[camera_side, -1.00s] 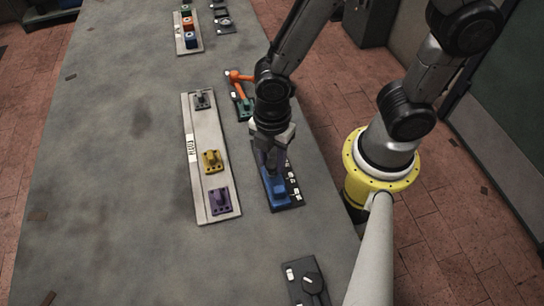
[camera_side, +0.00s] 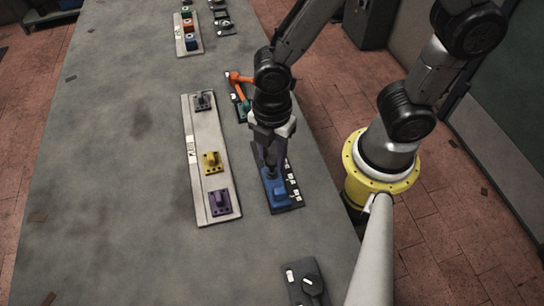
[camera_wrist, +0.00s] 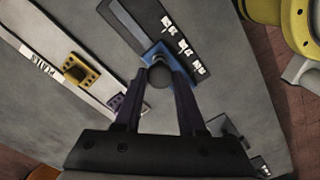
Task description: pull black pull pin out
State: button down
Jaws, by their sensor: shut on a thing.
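My gripper (camera_wrist: 158,82) points down and is shut on a dark round knob (camera_wrist: 159,72), which looks like the black pull pin. The knob sits between the fingertips in the wrist view, in front of a blue block (camera_wrist: 155,52). In the side view my gripper (camera_side: 270,160) is above the far end of that blue block (camera_side: 281,193), which is fixed on a dark panel (camera_side: 294,190) with white labels. The pin's lower part is hidden, so I cannot tell whether it is still in the block.
A pale board (camera_side: 200,135) left of my gripper carries grey (camera_side: 203,102), yellow (camera_side: 212,162) and purple (camera_side: 220,202) fixtures. An orange lever (camera_side: 238,77) stands just behind. A dark dial panel (camera_side: 308,285) lies in front. The table's left side is clear.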

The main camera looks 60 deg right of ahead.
aim_at(272, 158)
jog(key=shift+c, duration=2.4)
grip_release()
notch_tip(272, 158, up, 14)
jog(key=shift+f, duration=0.15)
